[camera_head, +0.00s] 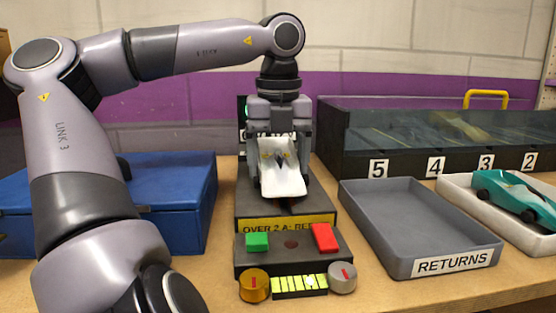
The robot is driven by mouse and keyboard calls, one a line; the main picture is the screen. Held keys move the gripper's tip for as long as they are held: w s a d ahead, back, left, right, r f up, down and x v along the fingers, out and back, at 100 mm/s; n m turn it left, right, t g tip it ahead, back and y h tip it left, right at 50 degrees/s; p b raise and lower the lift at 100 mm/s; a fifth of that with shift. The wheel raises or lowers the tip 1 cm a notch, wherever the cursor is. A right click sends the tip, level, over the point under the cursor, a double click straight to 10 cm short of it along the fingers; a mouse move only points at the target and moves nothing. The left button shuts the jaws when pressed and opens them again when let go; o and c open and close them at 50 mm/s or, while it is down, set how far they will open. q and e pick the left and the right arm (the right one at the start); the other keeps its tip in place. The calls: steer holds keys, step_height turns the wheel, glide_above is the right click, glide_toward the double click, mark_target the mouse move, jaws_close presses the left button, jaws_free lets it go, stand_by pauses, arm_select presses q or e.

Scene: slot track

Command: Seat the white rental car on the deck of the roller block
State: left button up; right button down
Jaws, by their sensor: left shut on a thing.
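The white rental car (284,182) is in the middle of the camera_head view, its nose toward me and a dark and yellow marking on top. My left gripper (279,155) points straight down and is shut on it, a finger at each side. The car is over the dark roller block (258,212), which has a yellow label on its front. The car and gripper hide most of the deck, and I cannot tell whether the car touches it. My right gripper is out of view.
In front are a green button (257,242), a red switch (325,237) and two knobs. A grey RETURNS tray (375,230) stands empty to the right, then a white tray (458,194) with a teal car (515,196). A blue box (185,200) is left; a numbered glass-topped case (345,160) is behind.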

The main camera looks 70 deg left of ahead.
arm_select(q)
steer(key=shift+f+b, duration=0.3)
steer(key=shift+f, duration=0.1)
stand_by(0.3)
steer(key=o, duration=1.1)
